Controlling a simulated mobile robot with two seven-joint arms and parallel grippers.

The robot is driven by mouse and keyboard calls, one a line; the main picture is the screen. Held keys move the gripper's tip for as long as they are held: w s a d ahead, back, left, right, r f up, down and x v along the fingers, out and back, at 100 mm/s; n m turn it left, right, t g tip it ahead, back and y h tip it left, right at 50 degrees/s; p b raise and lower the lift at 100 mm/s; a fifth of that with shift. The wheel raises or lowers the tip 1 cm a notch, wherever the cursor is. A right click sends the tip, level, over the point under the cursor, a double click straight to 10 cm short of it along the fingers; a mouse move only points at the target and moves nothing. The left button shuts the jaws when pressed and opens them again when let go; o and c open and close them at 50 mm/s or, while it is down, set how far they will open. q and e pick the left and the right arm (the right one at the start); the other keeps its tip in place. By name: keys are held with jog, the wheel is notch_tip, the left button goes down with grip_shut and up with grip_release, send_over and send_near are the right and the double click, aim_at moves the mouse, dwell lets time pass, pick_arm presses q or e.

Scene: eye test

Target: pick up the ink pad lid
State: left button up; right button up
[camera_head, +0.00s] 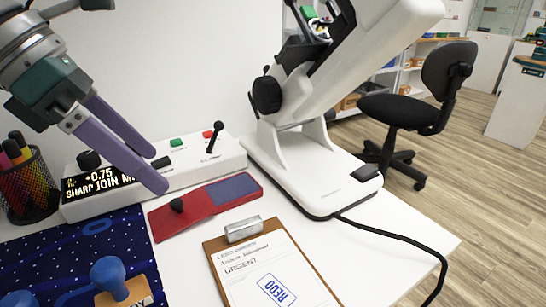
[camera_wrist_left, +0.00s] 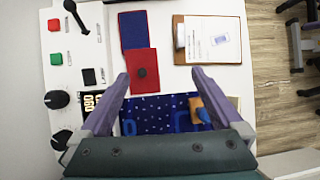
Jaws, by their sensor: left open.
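The ink pad lid (camera_head: 187,217) is a flat red piece with a small black knob, lying on the white table. It adjoins the ink pad (camera_head: 235,187), which shows a blue surface in a red rim. In the left wrist view the lid (camera_wrist_left: 141,76) lies ahead of my gripper, nearer the left-hand finger, with the ink pad (camera_wrist_left: 133,31) beyond it. My left gripper (camera_head: 154,168) is open and empty, its purple fingers above the table left of the lid. It also shows in the left wrist view (camera_wrist_left: 160,75). My right gripper is not in view.
A control box (camera_head: 150,176) with a lever and display stands behind the lid. A clipboard (camera_head: 268,270) lies to the right. A large white machine (camera_head: 312,170) and a pen cup (camera_head: 30,190) stand nearby.

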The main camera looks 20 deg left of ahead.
aim_at(173, 215)
pick_arm(q)
jog(key=a+f, duration=0.1)
jog(key=a+f+y, duration=0.1)
jog(key=f, duration=0.1)
jog(key=w+f+y, duration=0.1)
jog(key=shift+a+f+g+b, duration=0.3)
jog(key=shift+a+f+b, duration=0.05)
jog(key=shift+a+b, duration=0.05)
jog(key=b+x, duration=0.1)
jog(key=x, duration=0.4)
jog(key=shift+f, duration=0.35)
jog(key=shift+c, duration=0.4)
jog(key=c, duration=1.1)
